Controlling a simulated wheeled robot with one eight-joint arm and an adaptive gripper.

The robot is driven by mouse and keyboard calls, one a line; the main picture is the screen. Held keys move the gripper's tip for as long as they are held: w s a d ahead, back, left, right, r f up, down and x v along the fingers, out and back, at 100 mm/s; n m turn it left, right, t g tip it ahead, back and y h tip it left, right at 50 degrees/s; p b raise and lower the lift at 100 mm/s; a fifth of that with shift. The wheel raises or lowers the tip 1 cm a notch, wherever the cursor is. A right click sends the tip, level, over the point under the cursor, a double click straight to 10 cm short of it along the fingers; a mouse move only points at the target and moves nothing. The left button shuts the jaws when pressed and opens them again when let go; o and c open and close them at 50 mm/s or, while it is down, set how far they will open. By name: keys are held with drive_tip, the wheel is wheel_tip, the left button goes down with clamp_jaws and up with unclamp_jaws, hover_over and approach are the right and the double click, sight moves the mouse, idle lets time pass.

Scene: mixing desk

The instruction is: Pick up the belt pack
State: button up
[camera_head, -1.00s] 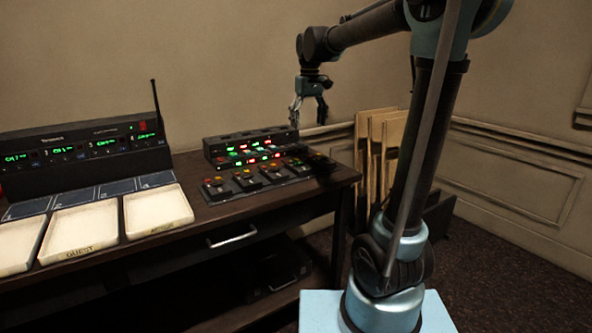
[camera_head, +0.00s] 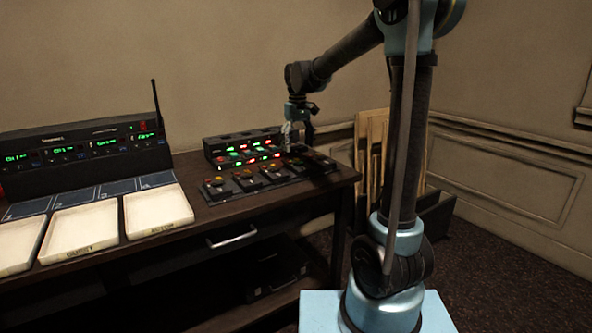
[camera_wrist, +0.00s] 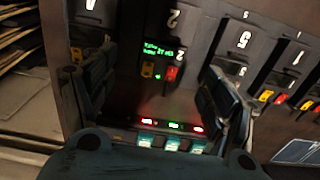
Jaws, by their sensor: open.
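Several dark belt packs stand in a row at the front of the charging rack; the row shows in the head view (camera_head: 247,181). In the wrist view one belt pack (camera_wrist: 157,56) has a lit green display with orange and red buttons, and a 2 is marked near it. My gripper (camera_wrist: 152,78) is open, with one finger on each side of this pack as seen from the wrist. I cannot tell whether either finger touches it. In the head view my gripper (camera_head: 295,138) is low over the right end of the rack, its tips partly lost against the rack.
The rack's rear block (camera_head: 243,147) with red and green lights stands behind the packs. More packs (camera_wrist: 238,50) sit close beside the right finger. White trays (camera_head: 158,210) and a radio unit (camera_head: 85,150) are to the left. Upright boards (camera_head: 372,145) stand beyond the desk's right end.

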sight(296, 163)
drive_tip(key=shift+a+f, duration=0.2)
drive_tip(key=shift+f, duration=1.65)
drive_tip(key=shift+a+f, duration=0.15)
drive_tip(key=shift+f, duration=1.65)
drive_tip(key=c, duration=1.2)
